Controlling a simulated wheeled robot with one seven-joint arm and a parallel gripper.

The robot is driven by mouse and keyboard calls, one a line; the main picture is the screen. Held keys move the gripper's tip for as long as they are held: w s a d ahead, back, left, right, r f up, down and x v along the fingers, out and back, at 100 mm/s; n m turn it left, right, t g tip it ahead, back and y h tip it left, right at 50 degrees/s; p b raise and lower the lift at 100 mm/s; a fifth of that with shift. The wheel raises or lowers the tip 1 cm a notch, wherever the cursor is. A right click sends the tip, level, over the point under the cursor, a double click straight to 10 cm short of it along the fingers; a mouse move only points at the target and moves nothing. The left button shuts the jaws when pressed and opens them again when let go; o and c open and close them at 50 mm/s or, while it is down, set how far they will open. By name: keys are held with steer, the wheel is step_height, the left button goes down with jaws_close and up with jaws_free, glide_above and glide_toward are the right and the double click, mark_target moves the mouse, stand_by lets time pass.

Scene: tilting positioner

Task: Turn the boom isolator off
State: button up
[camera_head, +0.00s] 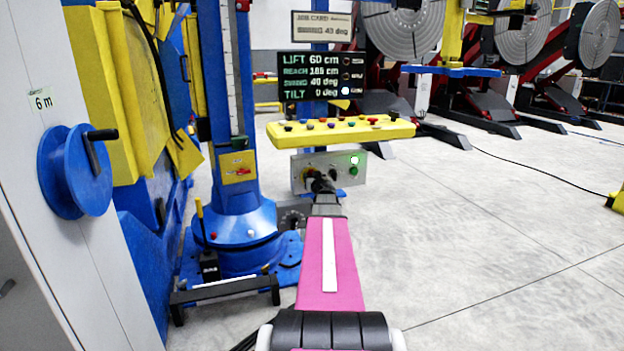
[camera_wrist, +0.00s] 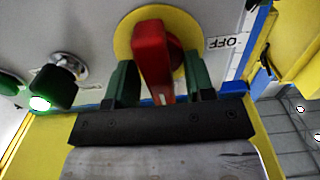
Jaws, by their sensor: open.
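The isolator is a red handle (camera_wrist: 150,55) on a round yellow plate (camera_wrist: 127,35) in the wrist view. An "OFF" label (camera_wrist: 229,42), upside down here, is to the right of the plate. The handle stands nearly vertical in this picture, not toward the label. My gripper (camera_wrist: 161,82) is open, with one green finger on each side of the handle. I cannot tell whether either finger touches it. In the head view my gripper (camera_head: 321,182) is at the grey panel (camera_head: 334,183) and hides much of the handle.
A yellow console (camera_head: 340,131) overhangs the panel. A blue column (camera_head: 230,100) stands at left. Open floor (camera_head: 490,230) lies at right.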

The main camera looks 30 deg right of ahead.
steer(key=shift+w, duration=0.1)
jaws_close()
steer(key=shift+n, duration=0.3)
steer(key=n, duration=0.3)
steer(key=shift+a+n, duration=0.1)
steer(key=shift+n, duration=0.3)
steer(key=n, duration=0.4)
steer(key=shift+a+f, duration=0.15)
steer(key=n, duration=0.4)
steer(key=shift+a+f+n, duration=0.1)
steer(key=shift+n, duration=0.3)
steer(key=shift+f+n, duration=0.15)
steer(key=shift+n, duration=2.15)
